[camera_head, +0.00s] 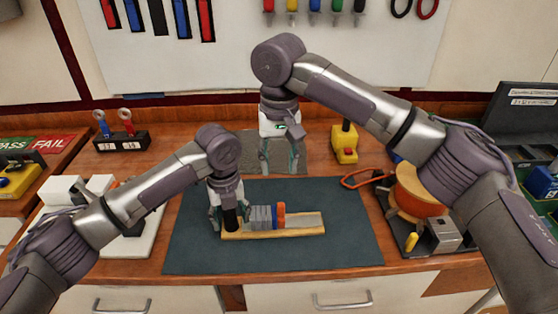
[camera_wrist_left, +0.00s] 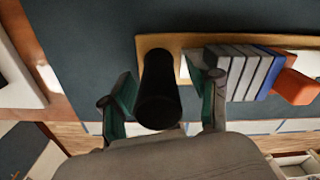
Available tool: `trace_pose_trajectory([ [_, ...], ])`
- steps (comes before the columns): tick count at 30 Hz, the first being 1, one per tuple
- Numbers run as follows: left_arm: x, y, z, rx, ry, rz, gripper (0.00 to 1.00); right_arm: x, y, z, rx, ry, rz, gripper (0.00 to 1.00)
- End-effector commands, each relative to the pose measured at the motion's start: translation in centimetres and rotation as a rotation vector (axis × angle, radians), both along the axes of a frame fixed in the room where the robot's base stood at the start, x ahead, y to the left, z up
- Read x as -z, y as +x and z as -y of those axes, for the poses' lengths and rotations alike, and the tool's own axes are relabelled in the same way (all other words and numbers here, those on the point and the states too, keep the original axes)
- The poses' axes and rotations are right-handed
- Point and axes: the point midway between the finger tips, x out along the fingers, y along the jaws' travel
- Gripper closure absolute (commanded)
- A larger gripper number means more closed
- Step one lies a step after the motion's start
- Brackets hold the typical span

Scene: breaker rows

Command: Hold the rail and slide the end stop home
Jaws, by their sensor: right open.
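The rail (camera_head: 308,219) is a light metal strip on a wooden base lying on the dark mat. A black upright post (camera_head: 230,218) stands at its left end; it also shows in the left wrist view (camera_wrist_left: 160,95). Several grey modules (camera_head: 260,217) and a blue one (camera_head: 274,215) sit on the rail. The orange end stop (camera_head: 281,213) is right of the blue module; any small gap is unclear. My left gripper (camera_head: 229,217) has its fingers either side of the post, with gaps visible in the wrist view. My right gripper (camera_head: 279,160) is open and empty above the table behind the rail.
The dark mat (camera_head: 345,235) is clear around the rail. An orange round-topped item (camera_head: 415,190) and a red-handled tool (camera_head: 362,178) are at the right. A yellow box with a black knob (camera_head: 344,150) stands behind. White blocks (camera_head: 60,190) are at the left.

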Motion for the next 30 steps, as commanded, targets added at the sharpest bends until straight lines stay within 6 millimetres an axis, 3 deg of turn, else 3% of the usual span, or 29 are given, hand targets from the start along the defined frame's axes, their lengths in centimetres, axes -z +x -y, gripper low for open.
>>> trace_pose_trajectory([
  [8, -0.5, 0.0, 0.0, 0.000, 0.000, 0.000, 0.39, 0.0, 0.0, 0.0, 0.000, 0.000, 0.000, 0.56],
  [11, -1.8, 0.1, 0.0, 0.000, 0.000, 0.002, 0.39, 0.0, 0.0, 0.0, 0.000, 0.000, 0.000, 0.56],
  [21, -8.9, 0.1, 0.0, 0.001, 0.000, 0.003, 0.39, 0.0, 0.0, 0.0, 0.000, 0.000, 0.000, 0.56],
  [30, -11.9, 0.0, 0.0, 0.000, 0.001, 0.000, 0.39, 0.0, 0.0, 0.0, 0.000, 0.000, 0.000, 0.56],
])
